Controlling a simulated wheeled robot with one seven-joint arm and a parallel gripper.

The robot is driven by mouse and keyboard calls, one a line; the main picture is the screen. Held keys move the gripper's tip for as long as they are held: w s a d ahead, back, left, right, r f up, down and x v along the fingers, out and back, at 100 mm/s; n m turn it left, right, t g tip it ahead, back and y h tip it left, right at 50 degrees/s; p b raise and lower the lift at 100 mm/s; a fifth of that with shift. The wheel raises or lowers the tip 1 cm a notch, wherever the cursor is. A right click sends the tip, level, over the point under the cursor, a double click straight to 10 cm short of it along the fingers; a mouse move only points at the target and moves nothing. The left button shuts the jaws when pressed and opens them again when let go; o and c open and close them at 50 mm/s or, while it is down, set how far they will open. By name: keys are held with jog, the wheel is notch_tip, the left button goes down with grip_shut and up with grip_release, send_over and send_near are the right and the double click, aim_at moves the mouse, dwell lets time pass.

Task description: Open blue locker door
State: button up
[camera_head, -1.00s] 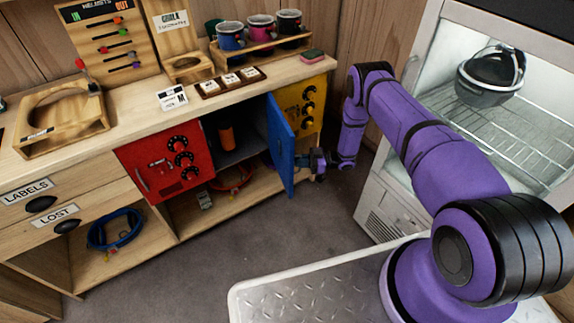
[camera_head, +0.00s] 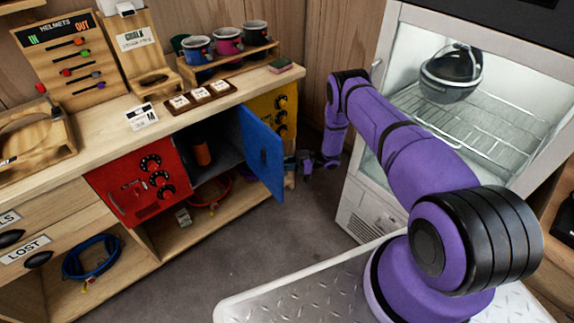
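The blue locker door (camera_head: 262,153) stands swung open, out from the cabinet front between the red locker (camera_head: 136,180) and the yellow locker (camera_head: 281,113). The inside of the blue locker (camera_head: 208,150) shows, with an orange cylinder (camera_head: 202,152) standing in it. My gripper (camera_head: 303,164) is at the right, outer side of the blue door, low near the yellow locker. It is small and partly hidden by the door. I cannot tell whether it touches the door or whether its fingers are open or shut.
A lit cabinet with a wire rack (camera_head: 470,127) and a black helmet (camera_head: 452,74) stands right of the lockers. The wooden counter (camera_head: 110,140) carries a mug rack (camera_head: 228,64) and sign boards. A blue harness (camera_head: 90,258) lies on the lower shelf. The floor before the lockers is clear.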

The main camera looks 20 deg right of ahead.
jog(key=shift+o, duration=0.3)
jog(key=v, duration=1)
jog(key=shift+d, duration=0.35)
jog(key=shift+s, duration=0.1)
